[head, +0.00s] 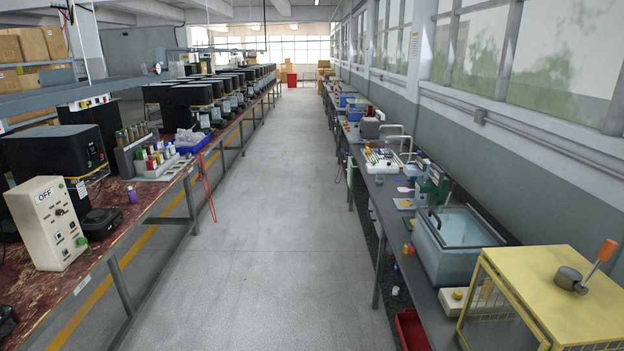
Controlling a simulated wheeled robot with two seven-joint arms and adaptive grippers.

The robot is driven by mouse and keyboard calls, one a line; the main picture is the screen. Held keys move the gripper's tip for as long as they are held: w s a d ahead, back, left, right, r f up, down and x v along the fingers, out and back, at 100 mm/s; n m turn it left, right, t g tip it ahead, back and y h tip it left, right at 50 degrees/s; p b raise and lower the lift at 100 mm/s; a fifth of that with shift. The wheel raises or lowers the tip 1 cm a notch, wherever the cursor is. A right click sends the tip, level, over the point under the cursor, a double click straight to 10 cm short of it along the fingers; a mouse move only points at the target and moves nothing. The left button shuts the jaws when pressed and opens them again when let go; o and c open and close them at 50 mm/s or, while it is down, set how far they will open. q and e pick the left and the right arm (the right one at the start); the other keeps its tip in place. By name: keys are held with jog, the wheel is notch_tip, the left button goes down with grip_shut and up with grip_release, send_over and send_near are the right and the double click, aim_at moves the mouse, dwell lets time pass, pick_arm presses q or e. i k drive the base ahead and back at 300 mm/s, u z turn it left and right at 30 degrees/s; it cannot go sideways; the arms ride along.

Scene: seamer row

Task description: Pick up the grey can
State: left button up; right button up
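No grey can is clearly identifiable in the head view. A small dark grey cylinder (568,278) is on top of the yellow cage (560,300) at the lower right, beside a stick with an orange knob (607,250). I cannot tell if it is a can or part of a lever. A grey rounded object (370,128) on the right bench is too small to make out. Neither of my grippers is in view.
A long left bench (150,208) carries black machines, a cream control box (47,222), bottles and a purple vial (132,195). The right bench (400,235) carries a blue-grey tank (450,250) and small tools. A red bin (411,330) is below. The concrete aisle (270,230) between is clear.

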aim_at(380, 178)
jog(key=u, duration=0.35)
jog(key=i, duration=1.95)
jog(key=u, duration=0.3)
jog(key=i, duration=2)
jog(key=z, duration=0.4)
jog(key=i, duration=1.95)
jog(key=z, duration=1.45)
jog(key=i, duration=1.65)
jog(key=z, duration=0.8)
